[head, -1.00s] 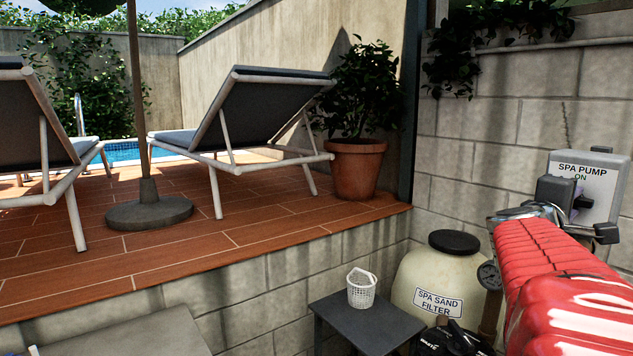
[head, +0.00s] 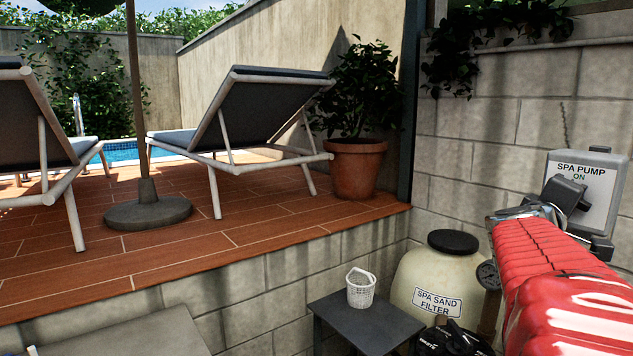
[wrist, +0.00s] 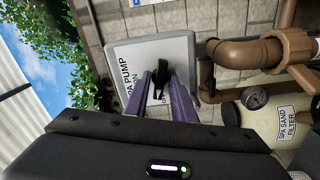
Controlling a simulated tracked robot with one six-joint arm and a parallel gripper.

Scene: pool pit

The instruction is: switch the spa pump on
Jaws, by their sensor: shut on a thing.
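The spa pump switch box (head: 604,205) is a grey box with a white face on the block wall at the right, marked SPA PUMP and ON. It also shows in the wrist view (wrist: 179,47), turned on its side. A black knob (wrist: 163,62) sits in the middle of its face. My gripper (wrist: 168,84) is shut on the knob, with its purple fingers on either side. In the head view my gripper (head: 570,194) is tilted in front of the box and hides the knob and part of the face. The knob's exact pointing is hard to tell.
The cream spa sand filter (head: 440,278) with a black lid stands below the box. Brown pipes (wrist: 240,52) run close beside the box. A small table (head: 375,325) bears a white basket (head: 361,290). Hanging leaves (head: 455,55) are above along the wall.

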